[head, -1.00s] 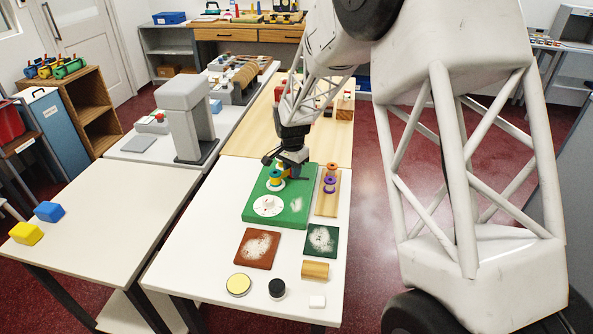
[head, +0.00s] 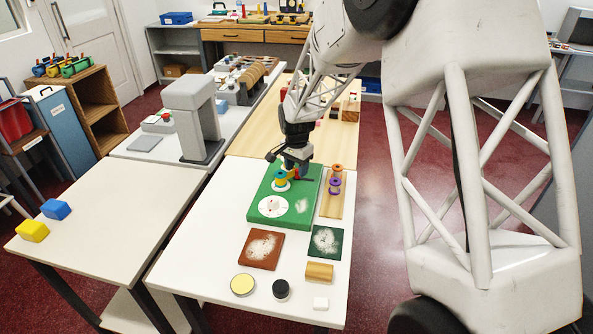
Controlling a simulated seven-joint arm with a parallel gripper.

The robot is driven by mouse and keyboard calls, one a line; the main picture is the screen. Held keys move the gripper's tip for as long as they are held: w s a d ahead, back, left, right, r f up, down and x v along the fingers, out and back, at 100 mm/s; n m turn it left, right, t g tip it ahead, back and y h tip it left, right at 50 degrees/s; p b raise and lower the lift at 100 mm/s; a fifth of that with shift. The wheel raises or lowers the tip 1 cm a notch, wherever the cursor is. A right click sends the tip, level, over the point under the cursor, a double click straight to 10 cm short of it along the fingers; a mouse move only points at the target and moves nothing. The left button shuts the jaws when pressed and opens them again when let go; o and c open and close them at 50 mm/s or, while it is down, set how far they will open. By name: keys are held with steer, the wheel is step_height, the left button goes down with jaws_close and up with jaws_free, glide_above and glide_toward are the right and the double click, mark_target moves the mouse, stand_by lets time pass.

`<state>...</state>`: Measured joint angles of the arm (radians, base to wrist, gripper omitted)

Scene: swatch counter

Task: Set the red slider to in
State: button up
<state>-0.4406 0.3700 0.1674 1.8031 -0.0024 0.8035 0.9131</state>
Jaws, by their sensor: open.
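The green board (head: 300,210) lies on the white table. It carries a white round dial (head: 271,206) and a small stack of teal and yellow (head: 281,179) on a white disc. My gripper (head: 285,168) is open, pointing down at the back of the board, just behind and above this stack. I cannot tell whether it touches anything. A small red piece (head: 307,179) shows just right of the gripper. It may be the red slider, but the gripper partly hides this area and its setting cannot be read.
A wooden strip with orange and purple spools (head: 335,182) stands right of the board. In front lie a brown pad (head: 261,249), a dark green pad (head: 326,241), a wooden block (head: 319,271), a yellow-topped tin (head: 243,285) and a black-lidded jar (head: 281,289). The left table (head: 120,215) is mostly clear.

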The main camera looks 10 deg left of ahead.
steer(key=shift+r, duration=3.2)
steer(key=shift+s+d+r, duration=0.2)
steer(key=shift+d+r, duration=0.15)
steer(key=s+d+r+n+t, duration=0.1)
steer(key=s+d+r, duration=0.6)
steer(key=s+d, duration=0.3)
steer(key=s+d+r+n, duration=0.2)
steer(key=s+d+r, duration=0.65)
steer(key=d, duration=0.35)
steer(key=s+d, duration=0.4)
steer(key=s, duration=0.4)
steer(key=s+d+f+n+t, duration=0.1)
steer(key=s+d, duration=0.3)
steer(key=s, duration=0.5)
steer(key=s+d+n, duration=0.1)
steer(key=s+d, duration=0.3)
steer(key=s, duration=0.4)
steer(key=shift+s+d+f+t, duration=0.25)
steer(key=shift+s+d+t, duration=0.05)
steer(key=shift+s, duration=0.05)
